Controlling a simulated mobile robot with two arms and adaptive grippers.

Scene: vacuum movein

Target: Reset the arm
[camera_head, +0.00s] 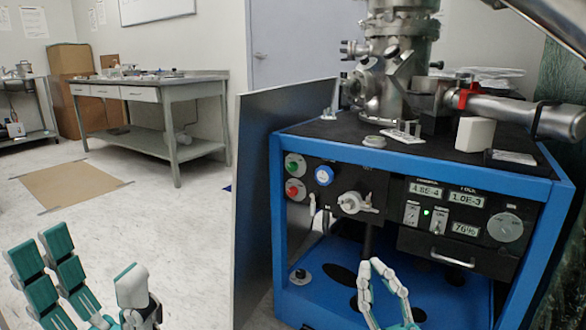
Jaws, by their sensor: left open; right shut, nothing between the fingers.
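A blue-framed vacuum station (400,150) stands at the right, with a metal chamber (395,75) on its dark top. A long silver cylinder arm (525,113) runs from the chamber to the right, with a red part (466,96) near its chamber end. My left gripper (95,268) is at the bottom left, open and empty, over the floor and apart from the station. My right gripper (374,266) is at the bottom centre, shut and empty, in front of the station's lower opening. I cannot tell if it touches the frame.
The station's front carries a green button (295,165), a red button (295,189), a valve handle (355,203), lit readouts (426,190) and a drawer handle (452,259). A dark panel (255,200) stands at its left.

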